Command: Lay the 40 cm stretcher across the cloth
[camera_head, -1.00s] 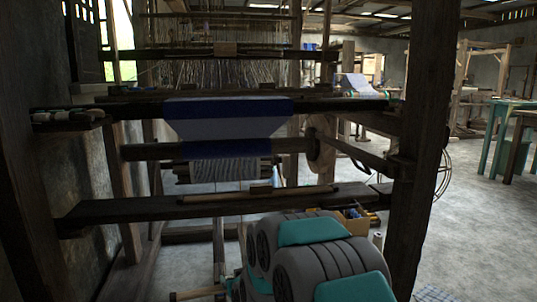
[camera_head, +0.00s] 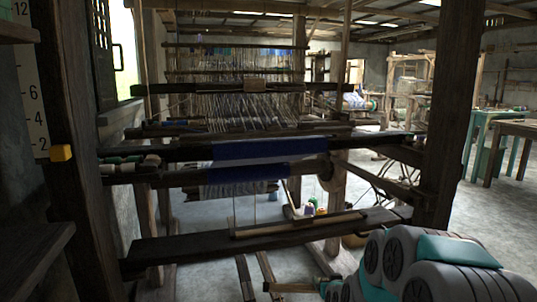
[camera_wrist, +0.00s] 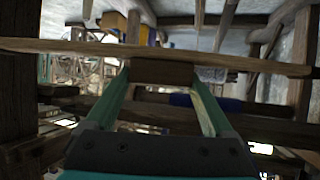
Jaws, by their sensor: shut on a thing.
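In the wrist view, my gripper (camera_wrist: 160,78) has its two green fingers shut on the middle block of a long pale wooden bar, the stretcher (camera_wrist: 245,64). The bar runs across nearly the whole wrist picture. In the head view, my gripper (camera_head: 327,287) is low at the bottom, and a short part of the bar (camera_head: 290,287) shows to its left. The cloth (camera_head: 262,149), deep blue with a grey part below, hangs over the loom's front beams, above and beyond my gripper. The bar is apart from the cloth.
A dark bench plank (camera_head: 190,246) crosses the loom's front, with a wooden stick (camera_head: 300,226) lying on it. Thick posts stand at left (camera_head: 72,200) and right (camera_head: 440,130). A yellow block (camera_head: 60,153) is on the left post. Open floor lies at right.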

